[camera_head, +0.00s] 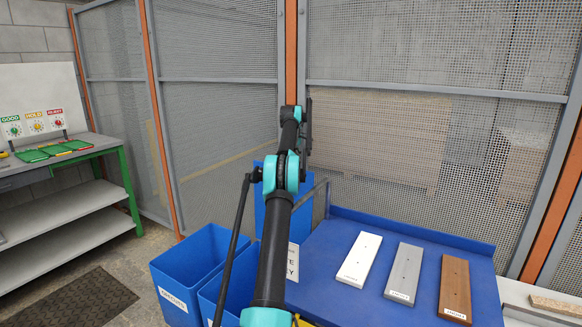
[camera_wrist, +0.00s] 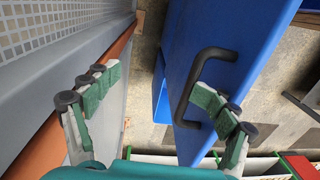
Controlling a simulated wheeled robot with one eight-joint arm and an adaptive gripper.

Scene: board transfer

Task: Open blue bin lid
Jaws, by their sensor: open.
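The blue lid (camera_head: 267,215) shows in the head view as an upright blue panel behind the blue bins, partly hidden by my arm. In the wrist view the blue lid (camera_wrist: 205,35) is a panel with a dark bar handle (camera_wrist: 190,90). My gripper (camera_wrist: 155,88) is open, with green-padded fingers wide apart. The handle lies between the fingers, nearer the right one; I cannot tell whether that finger touches it. In the head view my gripper (camera_head: 308,122) is above the lid, in front of the mesh fence. The blue bin (camera_head: 190,270) at the left has an open top.
A second blue bin (camera_head: 232,292) is partly behind my arm. A blue table (camera_head: 330,285) at the right holds a white board (camera_head: 359,258), a grey board (camera_head: 404,271) and a brown board (camera_head: 455,289). The mesh fence (camera_head: 400,60) stands close behind. A workbench (camera_head: 95,143) is at the left.

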